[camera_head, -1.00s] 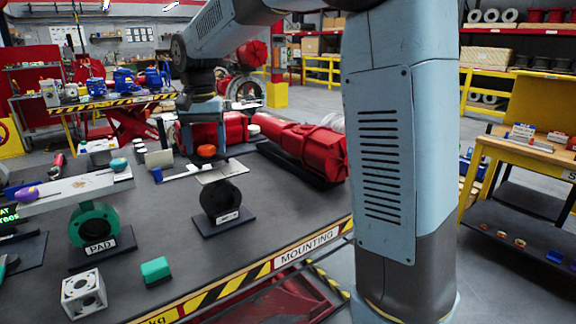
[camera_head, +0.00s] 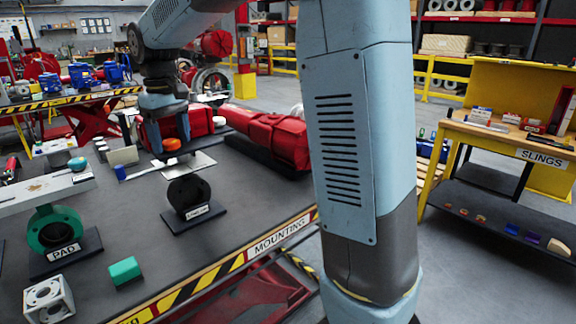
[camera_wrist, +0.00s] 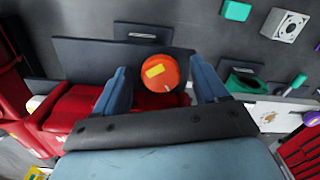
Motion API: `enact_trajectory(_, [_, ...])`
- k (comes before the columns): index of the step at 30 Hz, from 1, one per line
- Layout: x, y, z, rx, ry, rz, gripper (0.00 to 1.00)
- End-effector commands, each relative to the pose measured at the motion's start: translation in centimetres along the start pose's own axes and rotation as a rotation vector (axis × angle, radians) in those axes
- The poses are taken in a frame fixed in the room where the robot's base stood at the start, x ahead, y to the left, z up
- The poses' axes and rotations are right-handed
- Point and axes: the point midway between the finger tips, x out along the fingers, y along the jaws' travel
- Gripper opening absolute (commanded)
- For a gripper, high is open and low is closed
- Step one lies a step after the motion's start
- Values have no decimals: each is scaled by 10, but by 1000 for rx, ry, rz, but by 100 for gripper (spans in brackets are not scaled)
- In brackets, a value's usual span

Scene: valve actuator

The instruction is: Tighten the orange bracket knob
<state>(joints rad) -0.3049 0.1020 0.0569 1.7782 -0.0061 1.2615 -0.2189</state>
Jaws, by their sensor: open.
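The orange knob (camera_head: 172,144) sits on top of a flat grey bracket plate (camera_head: 190,164) above a black ring stand (camera_head: 188,195) on the dark bench. In the wrist view the round orange knob (camera_wrist: 160,72) with a yellow mark shows between the fingers, nearer the left one. My gripper (camera_head: 166,145) is open and points down over the knob, with a finger on each side. In the wrist view my gripper (camera_wrist: 162,80) shows a gap between the right finger and the knob. Whether the left finger touches the knob cannot be told.
A red actuator (camera_head: 265,135) lies behind and right of the stand. A green ring on a PAD stand (camera_head: 55,232), a teal block (camera_head: 125,270) and a white cube (camera_head: 48,298) are at the left front. The bench's striped MOUNTING edge (camera_head: 250,258) runs along the front.

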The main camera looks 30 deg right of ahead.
Motion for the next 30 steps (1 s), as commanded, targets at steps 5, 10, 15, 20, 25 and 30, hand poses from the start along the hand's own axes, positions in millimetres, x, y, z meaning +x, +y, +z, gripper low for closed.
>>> enact_trajectory(5, [-13, 1, -1, -95, 4, 1, 72])
enact_trajectory(10, [-40, 1, -1, -93, 3, 1, 72])
enact_trajectory(15, [-68, 1, -1, -91, 3, 1, 72])
enact_trajectory(20, [-93, 1, -1, -91, 2, 1, 72])
enact_trajectory(25, [-115, 1, 0, -90, 2, 1, 72])
enact_trajectory(30, [-132, 1, 0, -90, 1, 0, 72])
